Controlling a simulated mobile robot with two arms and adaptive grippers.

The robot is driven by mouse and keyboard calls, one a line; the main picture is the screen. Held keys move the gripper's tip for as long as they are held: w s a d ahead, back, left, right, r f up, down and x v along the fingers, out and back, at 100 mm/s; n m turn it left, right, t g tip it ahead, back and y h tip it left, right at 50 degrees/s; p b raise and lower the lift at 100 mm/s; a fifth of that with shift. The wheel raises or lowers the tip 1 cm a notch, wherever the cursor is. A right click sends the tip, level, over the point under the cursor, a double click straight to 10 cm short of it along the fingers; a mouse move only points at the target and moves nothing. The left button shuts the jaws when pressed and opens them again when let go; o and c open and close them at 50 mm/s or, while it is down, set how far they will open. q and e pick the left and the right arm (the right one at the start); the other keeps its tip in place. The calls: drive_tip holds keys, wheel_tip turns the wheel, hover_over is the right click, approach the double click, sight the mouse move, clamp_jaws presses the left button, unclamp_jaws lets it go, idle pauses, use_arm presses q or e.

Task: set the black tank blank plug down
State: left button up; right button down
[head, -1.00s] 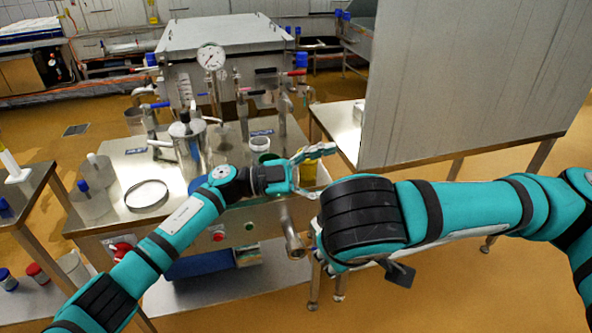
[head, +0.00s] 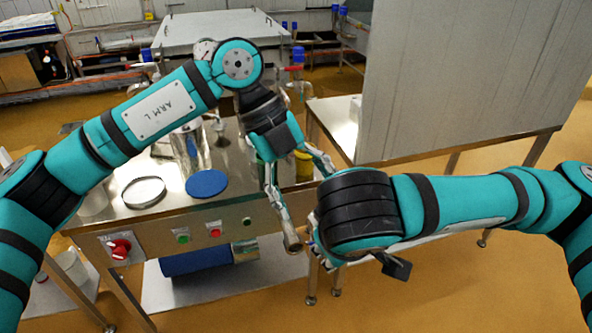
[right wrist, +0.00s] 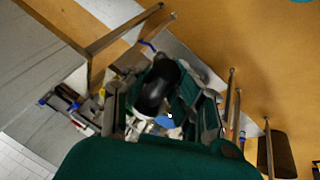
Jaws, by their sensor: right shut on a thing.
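The black plug (right wrist: 157,88) shows in the right wrist view, between the fingers of my right gripper (right wrist: 162,112), which is shut on it. In the head view the right gripper is mostly hidden behind my own right wrist, and I cannot make out the plug there. My left gripper (head: 302,200) is open and points down at the bench's right front corner. Nothing shows between the left fingers.
The steel bench (head: 235,207) holds a blue disc (head: 206,183), a metal ring (head: 144,192) and a steel vessel partly hidden by my left arm. A red knob (head: 120,248) is on its front. A tall grey panel (head: 460,80) stands at the right. Open floor lies at front right.

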use_arm(q)
drive_tip(key=x, duration=0.7)
drive_tip(key=shift+s+d+f, duration=0.1)
drive_tip(key=shift+f, duration=0.05)
drive_tip(key=c, duration=1.4)
drive_tip(key=o, duration=1.4)
